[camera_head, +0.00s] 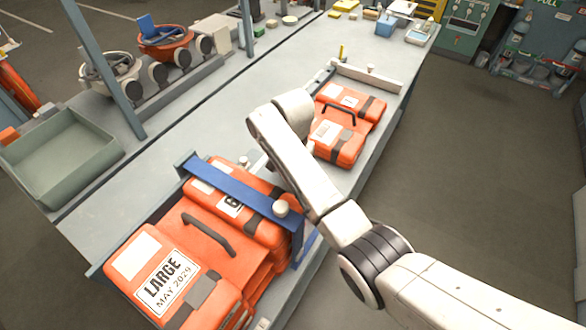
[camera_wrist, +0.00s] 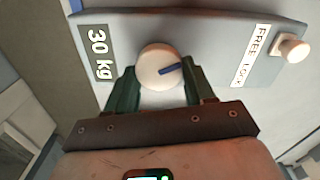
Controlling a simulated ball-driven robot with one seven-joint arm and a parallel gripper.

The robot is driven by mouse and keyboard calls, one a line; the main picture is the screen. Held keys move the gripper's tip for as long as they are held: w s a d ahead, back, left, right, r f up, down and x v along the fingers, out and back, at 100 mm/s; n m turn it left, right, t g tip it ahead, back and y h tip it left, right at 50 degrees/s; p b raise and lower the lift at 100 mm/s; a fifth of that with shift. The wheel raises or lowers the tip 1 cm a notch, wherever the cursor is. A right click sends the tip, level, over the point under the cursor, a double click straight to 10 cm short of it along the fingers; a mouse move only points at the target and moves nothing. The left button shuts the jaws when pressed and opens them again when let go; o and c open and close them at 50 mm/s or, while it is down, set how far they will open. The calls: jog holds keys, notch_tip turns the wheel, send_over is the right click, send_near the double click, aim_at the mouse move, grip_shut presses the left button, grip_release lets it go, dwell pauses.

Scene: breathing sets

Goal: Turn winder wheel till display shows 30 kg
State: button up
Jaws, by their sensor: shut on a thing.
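In the wrist view the winder wheel (camera_wrist: 158,64) is a round cream knob with a dark blue mark pointing right. It sits on a grey panel. My gripper (camera_wrist: 160,88) has its two dark green fingers on either side of the wheel and is shut on it. Left of the wheel, the display (camera_wrist: 98,54) reads 30 kg, turned sideways in the picture. In the head view my arm reaches over the bench, and its gripper, the wheel and the display cannot be made out.
A label reading FREE LOCK (camera_wrist: 250,55) and a small cream knob (camera_wrist: 292,47) are right of the wheel. Another orange case (camera_head: 340,135) lies farther along the bench (camera_head: 150,180). The floor at right is clear.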

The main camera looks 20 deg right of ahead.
jog(key=shift+r, duration=0.1)
dwell(0.4)
jog(key=o, duration=1)
jog(key=shift+o, duration=0.2)
notch_tip(320, 180, up, 8)
jog(key=shift+w+r+b, duration=0.1)
jog(key=shift+r+b, duration=0.1)
jog(key=shift+b, duration=0.6)
notch_tip(320, 180, up, 2)
jog(key=shift+r+p, duration=0.15)
jog(key=shift+p, duration=0.6)
jog(key=shift+d, duration=0.1)
